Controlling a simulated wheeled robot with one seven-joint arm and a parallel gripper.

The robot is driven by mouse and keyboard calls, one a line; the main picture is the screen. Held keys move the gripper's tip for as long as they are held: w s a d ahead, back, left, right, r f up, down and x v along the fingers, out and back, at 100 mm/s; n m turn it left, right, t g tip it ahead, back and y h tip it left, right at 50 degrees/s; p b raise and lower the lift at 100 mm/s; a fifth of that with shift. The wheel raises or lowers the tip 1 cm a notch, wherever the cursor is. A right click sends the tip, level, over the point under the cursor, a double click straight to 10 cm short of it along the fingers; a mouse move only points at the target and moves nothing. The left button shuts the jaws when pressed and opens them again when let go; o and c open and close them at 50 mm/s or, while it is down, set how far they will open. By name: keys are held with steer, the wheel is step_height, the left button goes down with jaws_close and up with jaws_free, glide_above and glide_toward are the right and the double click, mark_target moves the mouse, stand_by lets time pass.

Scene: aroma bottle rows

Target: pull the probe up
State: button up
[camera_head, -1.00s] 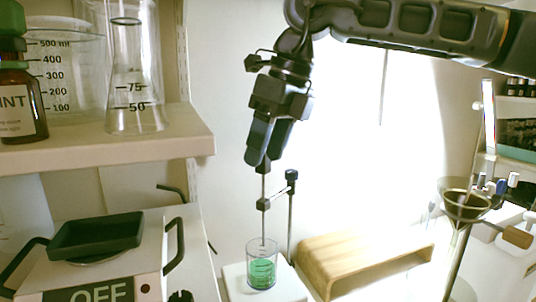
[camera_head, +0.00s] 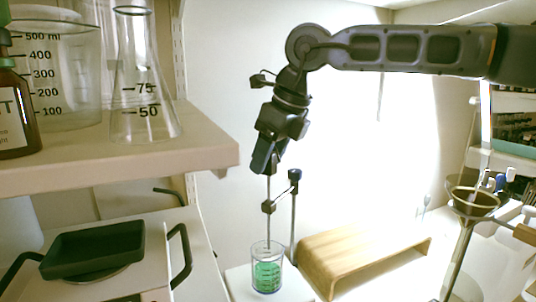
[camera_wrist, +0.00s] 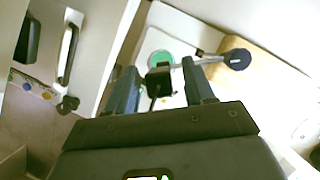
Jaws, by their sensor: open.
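The probe (camera_head: 268,222) is a thin grey rod standing upright, held by a dark clamp (camera_head: 268,207) on a stand (camera_head: 294,215). Its lower end reaches into a beaker of green liquid (camera_head: 267,275) on a white base. My gripper (camera_head: 264,170) points down at the probe's top, above the clamp. In the wrist view my gripper (camera_wrist: 157,82) is open, with the probe's dark square top (camera_wrist: 159,80) between the fingers. The green beaker (camera_wrist: 160,59) shows just beyond it. I cannot tell whether either finger touches the probe.
A shelf (camera_head: 130,155) with a flask (camera_head: 143,85) and a large beaker (camera_head: 55,75) is at the left. Below it is a hot plate with a green tray (camera_head: 93,248). A wooden riser (camera_head: 365,258) stands right of the stand. A funnel (camera_head: 474,203) is further right.

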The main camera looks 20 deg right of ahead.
steer(key=shift+a+f, duration=0.1)
steer(key=shift+f, duration=0.1)
jaws_close()
stand_by(0.4)
